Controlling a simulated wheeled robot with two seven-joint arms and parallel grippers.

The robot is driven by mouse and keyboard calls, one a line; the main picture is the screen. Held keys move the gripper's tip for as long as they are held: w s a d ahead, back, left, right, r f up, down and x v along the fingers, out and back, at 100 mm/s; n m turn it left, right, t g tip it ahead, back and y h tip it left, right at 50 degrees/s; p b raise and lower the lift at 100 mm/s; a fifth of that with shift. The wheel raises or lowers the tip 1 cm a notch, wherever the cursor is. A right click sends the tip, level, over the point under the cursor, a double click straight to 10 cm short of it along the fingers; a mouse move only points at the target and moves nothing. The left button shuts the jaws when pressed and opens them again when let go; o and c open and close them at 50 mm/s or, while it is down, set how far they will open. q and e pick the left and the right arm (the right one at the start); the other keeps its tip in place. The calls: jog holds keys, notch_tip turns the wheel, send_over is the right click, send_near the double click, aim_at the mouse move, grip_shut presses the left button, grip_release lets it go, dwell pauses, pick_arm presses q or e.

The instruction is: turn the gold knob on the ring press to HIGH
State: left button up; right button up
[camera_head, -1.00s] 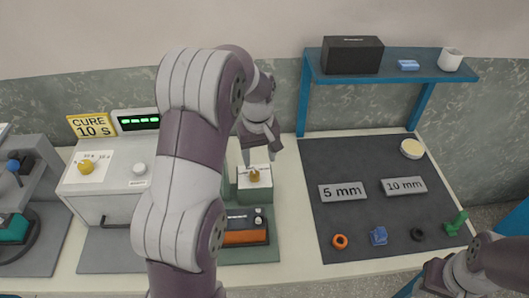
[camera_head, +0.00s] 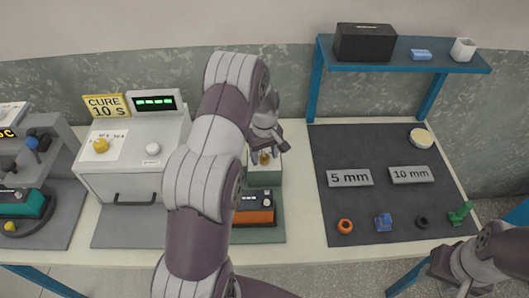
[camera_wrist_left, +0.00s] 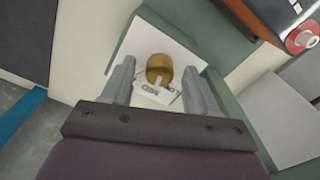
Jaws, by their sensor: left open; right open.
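The gold knob (camera_head: 265,158) sits on the white plate of the green ring press (camera_head: 265,180), mid-bench. In the left wrist view the knob (camera_wrist_left: 159,66) shows above a printed label on the white plate (camera_wrist_left: 150,42); I cannot read the label clearly. My left gripper (camera_head: 266,150) is open over the press, pointing down, with one finger on each side of the knob. The left wrist view shows its fingers (camera_wrist_left: 159,72) apart, with a gap beside the knob. My left arm hides part of the press. My right gripper (camera_head: 442,268) is open at the lower right, partly in view.
Left of the press stands a white oven (camera_head: 130,160) with another gold knob (camera_head: 101,145) and a "CURE 10 S" sign (camera_head: 107,105). On the right, a dark mat (camera_head: 375,150) holds "5 mm" and "10 mm" plates and small parts. A blue shelf (camera_head: 400,64) is behind it.

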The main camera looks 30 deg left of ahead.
pick_arm(q)
jog(key=shift+a, duration=0.1)
jog(key=c, duration=1)
jog(key=shift+c, duration=0.2)
jog(key=shift+w+m, duration=0.1)
jog(key=shift+m, duration=0.3)
jog(key=m, duration=0.3)
jog(key=shift+m, duration=0.4)
jog(key=m, duration=0.4)
jog(key=shift+m, duration=0.3)
jog(key=o, duration=1)
